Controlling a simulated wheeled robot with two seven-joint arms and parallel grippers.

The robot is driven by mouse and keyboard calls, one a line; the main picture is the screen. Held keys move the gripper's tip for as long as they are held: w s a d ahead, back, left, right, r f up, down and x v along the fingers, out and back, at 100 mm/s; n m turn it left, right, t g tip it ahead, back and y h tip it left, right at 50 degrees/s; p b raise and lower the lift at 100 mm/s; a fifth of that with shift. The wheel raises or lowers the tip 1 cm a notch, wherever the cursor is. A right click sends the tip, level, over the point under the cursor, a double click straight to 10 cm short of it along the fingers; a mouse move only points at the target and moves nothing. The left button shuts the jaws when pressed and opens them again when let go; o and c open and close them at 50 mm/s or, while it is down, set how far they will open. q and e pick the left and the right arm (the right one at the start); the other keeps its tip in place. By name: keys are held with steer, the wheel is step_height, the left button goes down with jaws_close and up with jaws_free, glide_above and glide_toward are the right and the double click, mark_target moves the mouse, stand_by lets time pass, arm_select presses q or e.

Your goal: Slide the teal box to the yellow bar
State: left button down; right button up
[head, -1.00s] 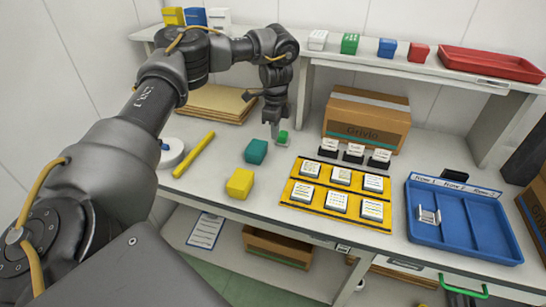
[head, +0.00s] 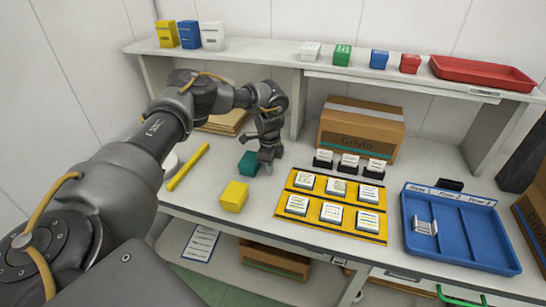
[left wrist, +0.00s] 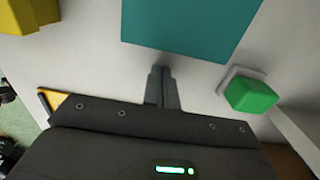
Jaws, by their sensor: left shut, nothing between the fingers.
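The teal box (head: 248,163) stands on the table, behind the yellow box and right of the yellow bar (head: 188,167), with bare table between. My left gripper (head: 267,168) is shut and empty, pointing down low at the right side of the teal box. In the left wrist view the teal box (left wrist: 190,25) lies just beyond the closed fingertips (left wrist: 162,72); I cannot tell whether they touch. My right gripper is not in view.
A yellow box (head: 234,196) stands in front of the teal box. A green button-like block (left wrist: 250,95) on a pale base is beside my fingers.

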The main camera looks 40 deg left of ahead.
mark_target(251, 164)
arm_select(q)
steer(key=shift+s+a+p, duration=0.15)
steer(key=shift+s+a, duration=0.1)
steer(key=shift+a, duration=0.45)
steer(key=shift+s+a+p, duration=0.15)
steer(key=shift+s+a, duration=0.1)
steer(key=shift+a, duration=0.45)
